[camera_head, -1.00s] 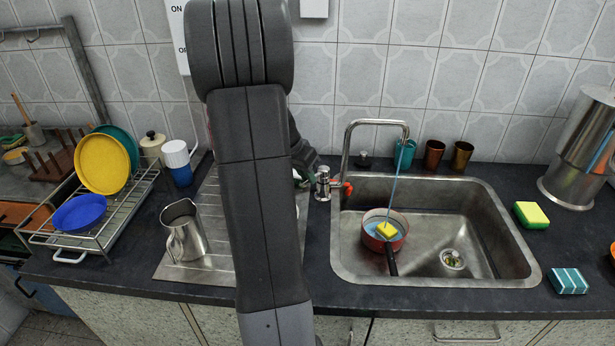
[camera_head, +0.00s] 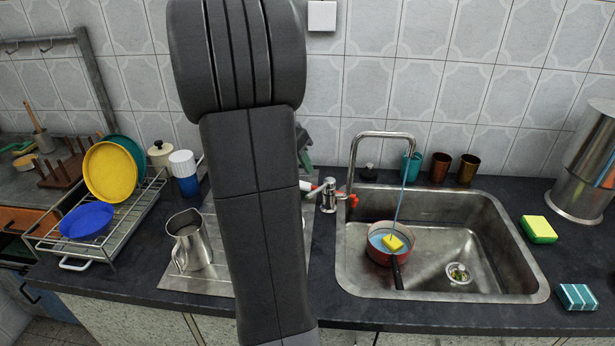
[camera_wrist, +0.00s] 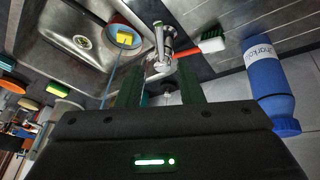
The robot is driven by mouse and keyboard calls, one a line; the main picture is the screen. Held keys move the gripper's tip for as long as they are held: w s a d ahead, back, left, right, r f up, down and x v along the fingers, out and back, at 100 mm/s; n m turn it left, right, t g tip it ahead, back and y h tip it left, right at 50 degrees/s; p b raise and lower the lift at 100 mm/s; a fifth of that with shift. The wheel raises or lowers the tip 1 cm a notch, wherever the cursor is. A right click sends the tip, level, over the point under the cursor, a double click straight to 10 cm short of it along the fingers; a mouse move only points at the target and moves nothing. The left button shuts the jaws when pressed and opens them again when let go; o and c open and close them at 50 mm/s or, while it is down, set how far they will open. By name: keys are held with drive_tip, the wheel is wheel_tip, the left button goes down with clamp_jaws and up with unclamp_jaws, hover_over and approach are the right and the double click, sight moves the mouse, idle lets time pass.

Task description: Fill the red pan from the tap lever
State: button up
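The red pan (camera_head: 379,258) sits in the sink below the spout, its dark handle toward the front. A thin blue stream (camera_head: 401,195) runs from the tap spout (camera_head: 383,135) into blue liquid in the pan.
A white brush with a red handle (camera_wrist: 212,42) lies beside the tap. A blue bottle (camera_wrist: 268,75) stands near the gripper's right in the wrist view. A steel jug (camera_head: 190,243) is on the drainboard; several tumblers (camera_head: 439,167) stand behind the sink.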

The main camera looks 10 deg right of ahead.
drive_tip(key=v, duration=0.4)
idle(5.8)
drive_tip(key=p, duration=0.5)
approach(321, 189)
drive_tip(key=f, duration=0.4)
drive_tip(key=d+f, duration=0.1)
drive_tip(key=f, duration=0.2)
drive_tip(key=shift+w, duration=0.15)
